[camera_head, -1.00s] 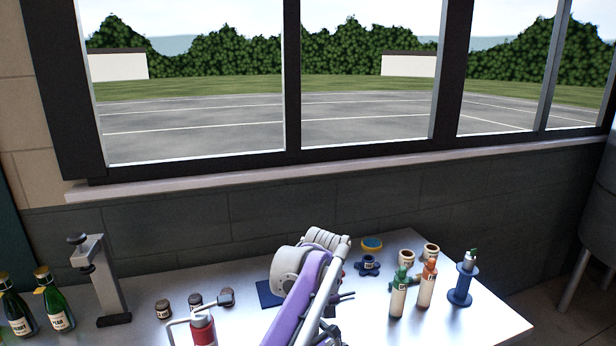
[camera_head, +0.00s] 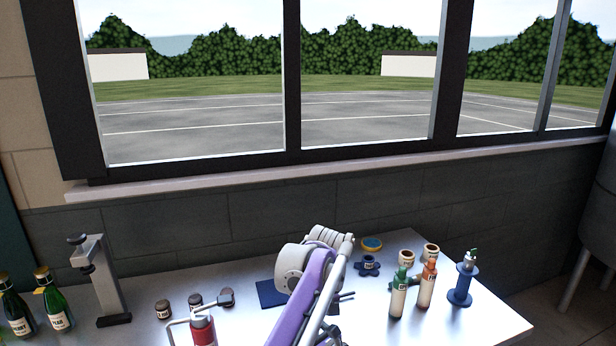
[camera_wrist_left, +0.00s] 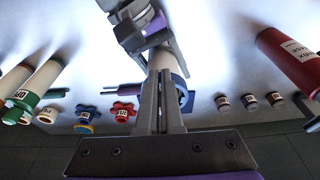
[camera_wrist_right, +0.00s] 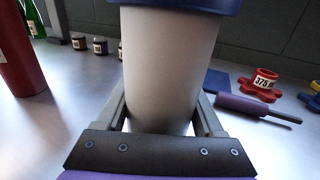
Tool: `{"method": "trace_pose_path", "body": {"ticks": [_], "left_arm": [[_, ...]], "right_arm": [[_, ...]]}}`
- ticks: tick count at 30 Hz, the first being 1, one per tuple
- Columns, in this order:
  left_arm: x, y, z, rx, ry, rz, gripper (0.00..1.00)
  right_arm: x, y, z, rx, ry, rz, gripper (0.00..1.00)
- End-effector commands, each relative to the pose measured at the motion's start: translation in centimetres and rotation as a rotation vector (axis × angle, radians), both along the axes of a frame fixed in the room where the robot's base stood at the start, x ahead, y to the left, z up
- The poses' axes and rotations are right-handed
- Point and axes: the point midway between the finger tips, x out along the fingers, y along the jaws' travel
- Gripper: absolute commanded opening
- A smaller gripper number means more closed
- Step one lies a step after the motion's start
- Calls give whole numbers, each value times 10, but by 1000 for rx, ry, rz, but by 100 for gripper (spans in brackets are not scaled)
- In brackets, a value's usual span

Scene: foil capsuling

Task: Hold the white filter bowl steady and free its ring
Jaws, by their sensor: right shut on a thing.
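The white filter bowl (camera_wrist_right: 172,75) stands upright in the right wrist view, with its blue ring (camera_wrist_right: 180,5) around the upper end, cut by the top edge. My right gripper (camera_wrist_right: 165,122) is shut on the bowl's sides. In the left wrist view the bowl (camera_wrist_left: 163,62) and part of the blue ring (camera_wrist_left: 186,97) show behind my left gripper (camera_wrist_left: 161,82). Its two fingers are close together, with nothing clearly between them. Whether they touch the ring I cannot tell. In the head view my arm hides the bowl.
A red canister (camera_head: 203,332) stands to the left, with small jars (camera_head: 163,309) behind it. Green-topped (camera_head: 398,295) and orange-topped (camera_head: 427,285) bottles and a blue spool stand (camera_head: 461,285) are at the right. A purple-handled tool (camera_wrist_right: 245,105) lies near the bowl.

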Motion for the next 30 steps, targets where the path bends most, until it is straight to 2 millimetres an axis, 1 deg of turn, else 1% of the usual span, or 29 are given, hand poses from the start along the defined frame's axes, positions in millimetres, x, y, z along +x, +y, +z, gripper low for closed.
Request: {"method": "trace_pose_path", "body": {"ticks": [14, 23, 26, 30], "left_arm": [[1, -2, 0, 0, -3, 0, 0], [-6, -5, 0, 1, -1, -1, 0], [-6, -5, 7, 0, -1, 0, 0], [-6, -5, 24, 0, -1, 0, 0]], "right_arm": [[-1, 1, 0, -1, -1, 4, 0], [-1, 1, 0, 0, 0, 3, 0], [-1, 1, 0, 0, 0, 2, 0], [0, 1, 0, 0, 0, 2, 0]]}}
